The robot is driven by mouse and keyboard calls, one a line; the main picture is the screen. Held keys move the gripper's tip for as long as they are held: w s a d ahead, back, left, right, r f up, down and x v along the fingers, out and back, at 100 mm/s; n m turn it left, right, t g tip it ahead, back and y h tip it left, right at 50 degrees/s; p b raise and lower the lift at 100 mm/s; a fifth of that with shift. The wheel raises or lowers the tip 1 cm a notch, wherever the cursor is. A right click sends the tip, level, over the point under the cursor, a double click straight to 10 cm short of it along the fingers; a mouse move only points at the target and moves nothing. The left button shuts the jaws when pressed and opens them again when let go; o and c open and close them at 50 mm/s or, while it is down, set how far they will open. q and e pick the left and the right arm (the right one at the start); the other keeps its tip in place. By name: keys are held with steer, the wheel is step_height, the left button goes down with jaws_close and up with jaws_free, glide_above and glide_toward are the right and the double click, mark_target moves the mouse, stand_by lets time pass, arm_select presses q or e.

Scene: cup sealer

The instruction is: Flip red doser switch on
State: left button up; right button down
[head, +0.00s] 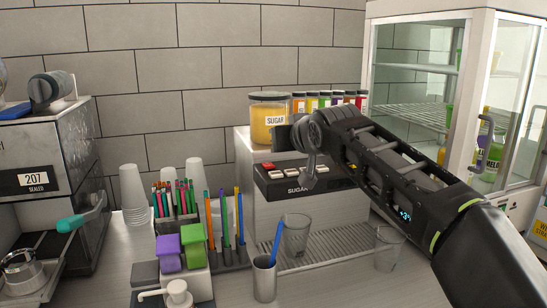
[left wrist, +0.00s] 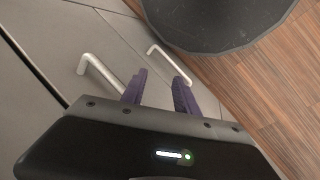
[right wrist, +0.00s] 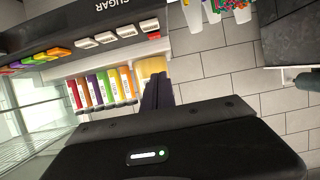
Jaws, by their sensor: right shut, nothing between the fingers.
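In the right wrist view, the red switch (right wrist: 153,36) shows beyond the fingertips, with the panel upside down. My right gripper (right wrist: 157,78) is shut and empty, apart from the switch in that picture. In the head view its arm reaches in from the right, in front of the doser, and the fingers are hard to make out. My left gripper (left wrist: 160,80) is open and empty, absent from the head view.
A sugar jar (head: 269,122) and several coloured bottles (head: 325,100) stand on the doser. Below are a glass (head: 296,232) and a metal cup with a blue stick (head: 265,278). A pen holder (head: 228,255) is left; a glass-door fridge (head: 430,90) is right. Cabinet handles (left wrist: 100,72) are near my left gripper.

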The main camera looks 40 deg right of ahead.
steer(key=p, duration=0.4)
glide_above(270, 167)
steer(key=s, duration=0.1)
steer(key=f, duration=0.3)
steer(key=shift+s+a+f, duration=0.15)
steer(key=shift+s+f, duration=0.05)
step_height(270, 167, down, 3)
steer(key=shift+r, duration=0.1)
steer(key=shift+s+a+f, duration=0.1)
steer(key=shift+s+f, duration=0.1)
steer(key=shift+f, duration=0.35)
steer(key=shift+w+f, duration=0.1)
steer(key=shift+f, duration=0.05)
steer(key=shift+b, duration=0.3)
step_height(270, 167, down, 2)
steer(key=b, duration=0.5)
steer(key=shift+t+b, duration=0.4)
steer(key=shift+r+p, duration=0.6)
steer(key=shift+p, duration=0.1)
